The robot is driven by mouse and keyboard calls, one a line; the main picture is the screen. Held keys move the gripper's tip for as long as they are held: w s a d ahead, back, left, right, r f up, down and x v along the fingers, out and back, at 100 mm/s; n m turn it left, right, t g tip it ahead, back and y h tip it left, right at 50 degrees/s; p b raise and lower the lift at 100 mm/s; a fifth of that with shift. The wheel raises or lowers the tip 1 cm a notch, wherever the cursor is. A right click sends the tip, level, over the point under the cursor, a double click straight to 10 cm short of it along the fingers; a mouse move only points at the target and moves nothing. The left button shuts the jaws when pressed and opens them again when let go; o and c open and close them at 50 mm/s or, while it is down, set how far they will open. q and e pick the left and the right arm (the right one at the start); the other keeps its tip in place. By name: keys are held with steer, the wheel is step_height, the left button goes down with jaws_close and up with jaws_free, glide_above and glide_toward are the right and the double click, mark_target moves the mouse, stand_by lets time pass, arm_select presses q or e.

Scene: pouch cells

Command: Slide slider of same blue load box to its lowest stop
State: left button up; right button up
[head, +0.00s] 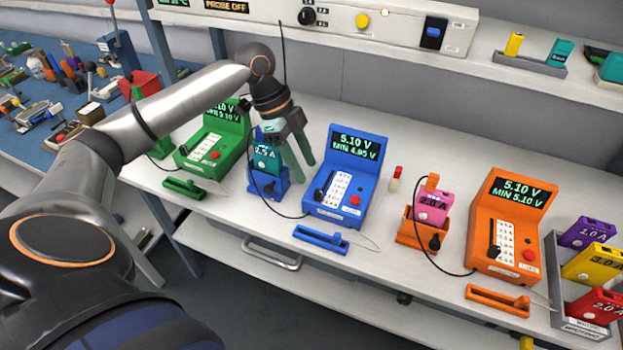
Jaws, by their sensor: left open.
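The blue load box (352,180) stands on the white bench near the middle. Its screen reads 5.10 V and MIN 4.95 V. Its slider (320,192) has a dark knob that appears low on the left of the sloped face, beside a white scale; its exact stop is too small to tell. A red button sits to the right of the scale. My left gripper (304,170) is open and points down just left of the blue box, apart from the slider. My right gripper is not in view.
A green load box (212,145) stands left, an orange one (508,225) right. A pink cell (431,207) sits in an orange cradle (417,239). A blue clamp-like piece (320,238) lies before the blue box. Black cables loop on the bench. A shelf overhangs the back.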

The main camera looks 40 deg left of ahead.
arm_select(q)
steer(key=v, duration=0.5)
steer(key=shift+a+r, duration=0.1)
steer(key=shift+r, duration=0.15)
steer(key=shift+s+f, duration=0.1)
steer(key=shift+s, duration=0.1)
